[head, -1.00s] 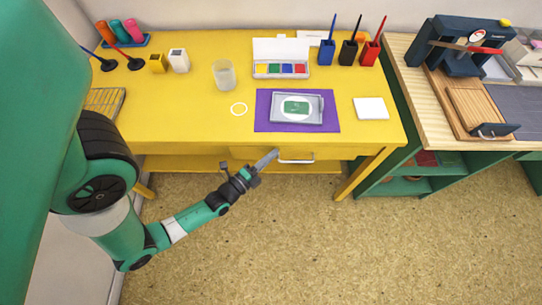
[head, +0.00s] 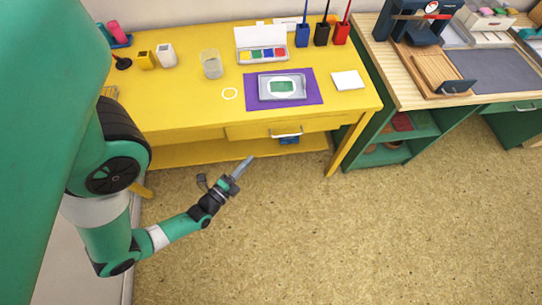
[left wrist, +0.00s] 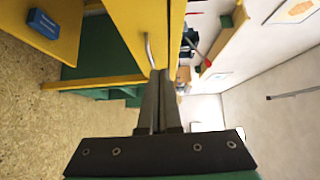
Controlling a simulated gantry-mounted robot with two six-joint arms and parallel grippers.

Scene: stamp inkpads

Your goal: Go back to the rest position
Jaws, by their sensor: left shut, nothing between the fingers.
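My left gripper (head: 244,166) is shut and empty in the head view. It hangs over the floor in front of the yellow table (head: 190,117), below and left of the drawer handle (head: 286,134). In the left wrist view its fingers (left wrist: 160,80) are together, with nothing visible between them. The handle also shows in the left wrist view (left wrist: 149,50), just beyond the fingertips. My right gripper is in neither view.
The table holds a purple mat (head: 312,98) with a tray (head: 281,87) on it, an inkpad box (head: 262,41), a glass (head: 211,66) and a white square (head: 347,80). A wooden-topped green desk (head: 413,92) stands right. The floor (head: 330,240) in front is clear.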

